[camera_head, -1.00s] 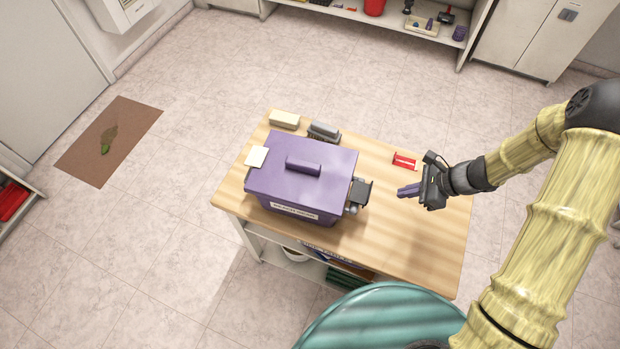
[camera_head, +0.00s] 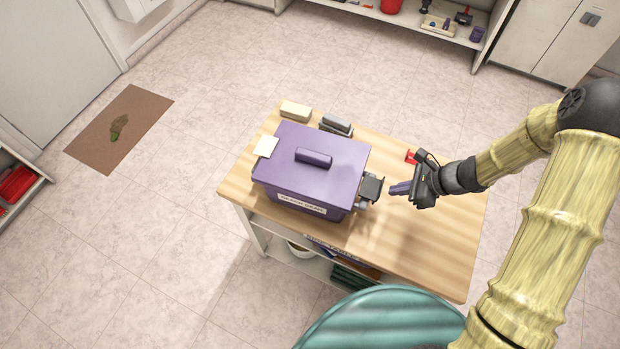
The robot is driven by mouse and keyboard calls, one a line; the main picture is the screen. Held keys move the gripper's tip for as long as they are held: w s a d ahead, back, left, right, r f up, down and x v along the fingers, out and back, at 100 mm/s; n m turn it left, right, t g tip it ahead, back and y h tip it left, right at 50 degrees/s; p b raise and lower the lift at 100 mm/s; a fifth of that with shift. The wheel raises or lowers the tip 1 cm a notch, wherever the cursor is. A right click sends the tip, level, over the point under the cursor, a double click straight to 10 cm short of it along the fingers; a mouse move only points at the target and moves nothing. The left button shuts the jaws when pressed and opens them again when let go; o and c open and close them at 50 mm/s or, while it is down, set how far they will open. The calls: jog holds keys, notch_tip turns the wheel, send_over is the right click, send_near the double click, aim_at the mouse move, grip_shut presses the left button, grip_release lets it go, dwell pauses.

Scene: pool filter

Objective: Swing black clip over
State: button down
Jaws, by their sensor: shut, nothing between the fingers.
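The black clip (camera_head: 371,188) sticks out from the right side of the purple filter box (camera_head: 300,185), near its top edge. The box has a purple lid with a raised handle (camera_head: 314,157) and a white label on its front. My gripper (camera_head: 392,188) is shut and empty, its purple fingers pointing left at the clip. A small gap seems to show between the fingertips and the clip. Grey metal parts below the clip are partly hidden.
The box stands on a wooden table (camera_head: 440,265). A beige block (camera_head: 296,110), a grey brush-like block (camera_head: 336,125) and a red item (camera_head: 411,156), partly behind my gripper, lie on it. A cream pad (camera_head: 266,146) sits at the lid's left corner. The table's front right is clear.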

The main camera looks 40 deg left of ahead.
jog(key=shift+s+a+f, duration=0.1)
jog(key=shift+a+f, duration=0.05)
jog(key=shift+a, duration=0.1)
jog(key=shift+d, duration=0.15)
jog(key=shift+w+d, duration=0.2)
jog(key=shift+d, duration=0.25)
jog(key=shift+f, duration=0.1)
dwell(1.8)
jog(key=shift+f+b, duration=0.25)
jog(key=shift+b, duration=0.05)
jog(key=shift+s+a+r, duration=0.1)
jog(key=shift+s+a, duration=0.1)
jog(key=shift+a, duration=0.35)
jog(key=shift+s+a, duration=0.15)
jog(key=shift+a, duration=0.4)
dwell(1.1)
